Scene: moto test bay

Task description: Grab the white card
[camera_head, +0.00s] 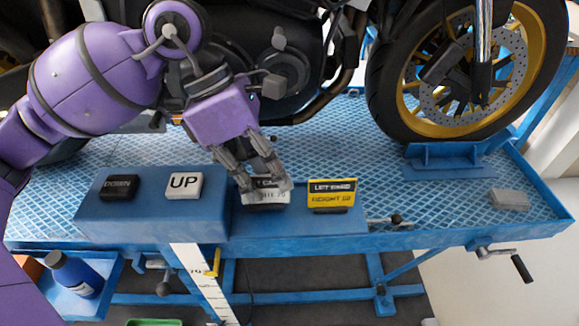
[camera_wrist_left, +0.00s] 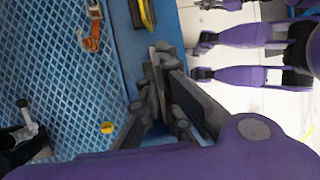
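The white card (camera_head: 267,197) stands on the low blue ledge, between the white UP block and the yellow sign. It has a dark upper band with lettering, and my fingers cover part of it. My left gripper (camera_head: 265,184) reaches down over the card, with its fingertips at the card. In the left wrist view the fingers of my left gripper (camera_wrist_left: 156,62) come close together around a thin pale edge that may be the card. I cannot tell whether they press on it. My right gripper is not in view in the head view.
The yellow sign (camera_head: 332,195) stands close on the right. The UP block (camera_head: 184,186) and the black DOWN block (camera_head: 119,187) sit on the blue box at left. The motorcycle wheel (camera_head: 470,75) is behind. A grey block (camera_head: 510,198) lies at right.

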